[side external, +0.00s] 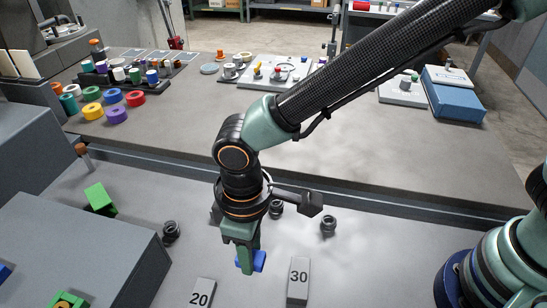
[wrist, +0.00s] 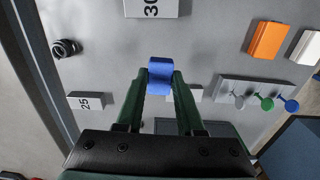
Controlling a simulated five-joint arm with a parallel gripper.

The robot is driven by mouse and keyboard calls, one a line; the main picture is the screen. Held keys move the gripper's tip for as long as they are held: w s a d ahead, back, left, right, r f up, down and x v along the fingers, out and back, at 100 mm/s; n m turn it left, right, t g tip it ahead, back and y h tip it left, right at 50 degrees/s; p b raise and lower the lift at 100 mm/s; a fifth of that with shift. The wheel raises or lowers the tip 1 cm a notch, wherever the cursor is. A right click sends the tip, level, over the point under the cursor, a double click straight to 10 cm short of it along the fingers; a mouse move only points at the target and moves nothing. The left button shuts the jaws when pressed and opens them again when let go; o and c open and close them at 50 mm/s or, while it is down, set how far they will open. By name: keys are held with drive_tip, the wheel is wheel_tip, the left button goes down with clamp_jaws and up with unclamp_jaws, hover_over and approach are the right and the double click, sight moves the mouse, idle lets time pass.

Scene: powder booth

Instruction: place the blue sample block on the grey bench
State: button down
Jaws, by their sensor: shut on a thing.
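The blue sample block (side external: 259,261) is between the fingertips of my gripper (side external: 245,262), which point down over the light grey surface (side external: 340,265) in the front. In the wrist view the block (wrist: 160,67) sits between both green fingers of my gripper (wrist: 160,82), which are shut on it. The finger partly hides the block in the side view. I cannot tell whether the block touches the surface below or hangs just above it.
Number blocks marked 20 (side external: 201,292) and 30 (side external: 298,281) stand near the gripper. Small black knobs (side external: 328,225) lie behind it. A green block (side external: 100,198) and a dark grey box (side external: 75,255) are at left. The wrist view shows an orange block (wrist: 268,39) and a peg rack (wrist: 255,90).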

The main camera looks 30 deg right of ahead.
sight(254, 284)
wheel_tip(254, 284, down, 8)
drive_tip(key=shift+f, duration=0.1)
idle(0.4)
drive_tip(key=shift+f, duration=0.1)
drive_tip(key=c, duration=0.5)
unclamp_jaws()
drive_tip(key=shift+c, duration=0.2)
